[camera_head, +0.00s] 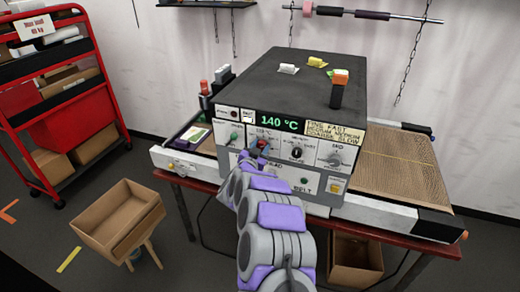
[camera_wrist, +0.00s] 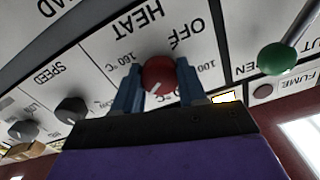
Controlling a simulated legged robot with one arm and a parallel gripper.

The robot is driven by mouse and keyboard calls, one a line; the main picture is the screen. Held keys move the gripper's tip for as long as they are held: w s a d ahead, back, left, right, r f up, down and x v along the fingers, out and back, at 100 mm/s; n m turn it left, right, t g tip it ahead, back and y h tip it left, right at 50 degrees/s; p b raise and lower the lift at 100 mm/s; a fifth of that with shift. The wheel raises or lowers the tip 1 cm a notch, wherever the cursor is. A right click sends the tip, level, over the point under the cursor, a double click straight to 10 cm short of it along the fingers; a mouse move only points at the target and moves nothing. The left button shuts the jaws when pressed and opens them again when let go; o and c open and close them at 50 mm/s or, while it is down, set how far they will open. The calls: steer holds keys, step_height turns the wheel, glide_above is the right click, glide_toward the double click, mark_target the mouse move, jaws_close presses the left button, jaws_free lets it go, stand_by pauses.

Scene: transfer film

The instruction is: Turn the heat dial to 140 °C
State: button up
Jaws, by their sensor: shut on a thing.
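The heat dial (camera_wrist: 158,75) is a red round knob with a pale pointer mark, on a panel printed HEAT, OFF and temperature marks, upside down in the wrist view. My gripper (camera_wrist: 160,84) has one blue finger on each side of it and is shut on it. In the head view my gripper (camera_head: 257,151) reaches the front panel of the grey machine (camera_head: 300,85), and the red dial is mostly hidden there. The green display (camera_head: 279,122) above reads 140 °C.
A dark speed knob (camera_wrist: 71,109) and a green-tipped lever (camera_wrist: 279,58) flank the dial. A conveyor belt (camera_head: 405,165) runs through the machine. A red shelf cart (camera_head: 62,110) stands left, with a cardboard box (camera_head: 118,215) on a stool before it.

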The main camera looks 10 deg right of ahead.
steer(key=o, duration=1.1)
steer(key=shift+c, duration=0.2)
steer(key=p+v, duration=0.1)
steer(key=v, duration=1.6)
steer(key=shift+a+f, duration=0.2)
steer(key=shift+a, duration=0.1)
steer(key=shift+s, duration=0.1)
